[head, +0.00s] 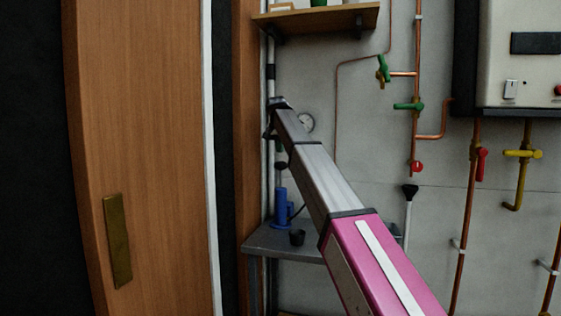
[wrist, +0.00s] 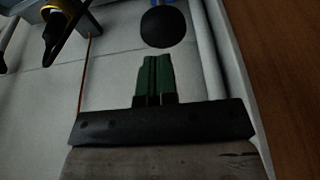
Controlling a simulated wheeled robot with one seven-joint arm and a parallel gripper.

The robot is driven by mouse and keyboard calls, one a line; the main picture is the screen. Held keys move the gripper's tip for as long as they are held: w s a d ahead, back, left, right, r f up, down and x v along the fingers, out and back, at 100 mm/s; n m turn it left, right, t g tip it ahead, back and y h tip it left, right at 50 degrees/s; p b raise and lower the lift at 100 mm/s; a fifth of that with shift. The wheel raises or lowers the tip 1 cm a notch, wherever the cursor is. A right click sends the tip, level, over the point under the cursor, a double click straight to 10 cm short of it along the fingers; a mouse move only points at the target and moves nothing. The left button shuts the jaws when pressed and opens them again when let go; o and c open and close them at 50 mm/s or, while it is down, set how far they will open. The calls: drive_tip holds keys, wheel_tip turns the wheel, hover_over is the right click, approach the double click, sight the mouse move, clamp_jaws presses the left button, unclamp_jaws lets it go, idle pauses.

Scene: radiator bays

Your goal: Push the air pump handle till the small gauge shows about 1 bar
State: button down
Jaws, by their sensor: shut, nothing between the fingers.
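The blue air pump (head: 282,207) stands upright on a small grey table beside the door frame. Its dark handle knob (head: 280,166) sits on top of the pump. My gripper (head: 278,148) is just above the knob, pointing down. In the wrist view my green fingers (wrist: 156,62) are together and empty, and a dark round knob (wrist: 163,27), which looks like the pump handle, lies just beyond their tips. I cannot tell whether they touch. The small round gauge (head: 306,123) is on the wall behind my arm, partly covered; its needle is too small to read.
The grey table (head: 262,240) also carries a small black cup (head: 297,237). A wooden shelf (head: 320,19) is above my arm. The wooden door (head: 140,150) and frame are close on the left. Copper pipes with coloured valves (head: 408,106) run along the wall to the right.

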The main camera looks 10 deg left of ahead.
drive_tip(key=shift+v, duration=1.8)
idle(0.4)
wheel_tip(320, 180, up, 7)
hover_over(281, 166)
drive_tip(key=shift+s+a+f, duration=0.25)
drive_tip(key=shift+s+a, duration=0.1)
drive_tip(key=x, duration=0.8)
drive_tip(key=s+x, duration=0.1)
drive_tip(key=x, duration=0.3)
drive_tip(key=shift+w+f, duration=0.1)
drive_tip(key=shift+f, duration=1)
drive_tip(key=shift+f, duration=0.15)
